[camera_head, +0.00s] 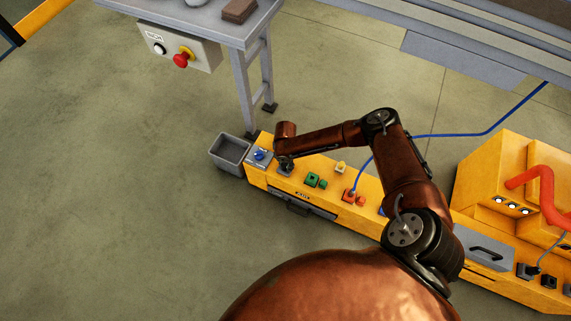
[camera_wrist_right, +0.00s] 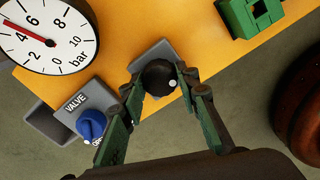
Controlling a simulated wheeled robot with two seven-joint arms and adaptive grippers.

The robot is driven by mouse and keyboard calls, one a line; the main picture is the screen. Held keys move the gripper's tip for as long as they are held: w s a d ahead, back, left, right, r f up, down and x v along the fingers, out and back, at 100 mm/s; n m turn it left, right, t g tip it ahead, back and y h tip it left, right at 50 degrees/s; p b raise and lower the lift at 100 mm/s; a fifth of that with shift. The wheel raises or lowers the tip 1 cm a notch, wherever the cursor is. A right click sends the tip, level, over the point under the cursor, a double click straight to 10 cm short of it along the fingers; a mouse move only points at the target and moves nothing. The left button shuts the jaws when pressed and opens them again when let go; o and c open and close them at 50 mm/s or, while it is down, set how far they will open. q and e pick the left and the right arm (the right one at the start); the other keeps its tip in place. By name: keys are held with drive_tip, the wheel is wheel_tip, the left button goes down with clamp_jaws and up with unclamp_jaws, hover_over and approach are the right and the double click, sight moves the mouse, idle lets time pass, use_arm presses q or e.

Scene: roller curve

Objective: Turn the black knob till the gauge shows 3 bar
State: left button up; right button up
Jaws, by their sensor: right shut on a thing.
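The black knob (camera_wrist_right: 158,77) sits on a grey plate on the yellow panel (camera_head: 325,201) in the right wrist view. My right gripper (camera_wrist_right: 161,80) has its two fingers on either side of the knob and is shut on it. In the head view the right gripper (camera_head: 285,164) is small at the panel's left end and hides the knob. The white gauge (camera_wrist_right: 45,62) is at the upper left of the wrist view, partly cut off. Its red needle points left, near the 4; I cannot read the exact value. My left gripper is not in view.
A blue valve knob (camera_wrist_right: 91,124) stands close beside the left finger. A green block (camera_wrist_right: 240,15) is on the panel further right. A grey bin (camera_head: 230,152) stands at the panel's left end. A blue hose (camera_head: 450,135) runs behind my arm. Floor to the left is clear.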

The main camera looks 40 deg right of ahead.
sight(285, 165)
drive_tip(key=n, duration=0.2)
drive_tip(key=shift+n, duration=0.4)
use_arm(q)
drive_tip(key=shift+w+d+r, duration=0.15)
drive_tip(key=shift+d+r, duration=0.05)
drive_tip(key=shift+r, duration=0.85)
use_arm(e)
drive_tip(key=shift+n, duration=2)
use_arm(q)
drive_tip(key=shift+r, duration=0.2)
use_arm(e)
drive_tip(key=o, duration=1.2)
drive_tip(key=shift+c, duration=0.2)
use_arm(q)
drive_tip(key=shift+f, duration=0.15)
use_arm(e)
wheel_tip(285, 165, up, 12)
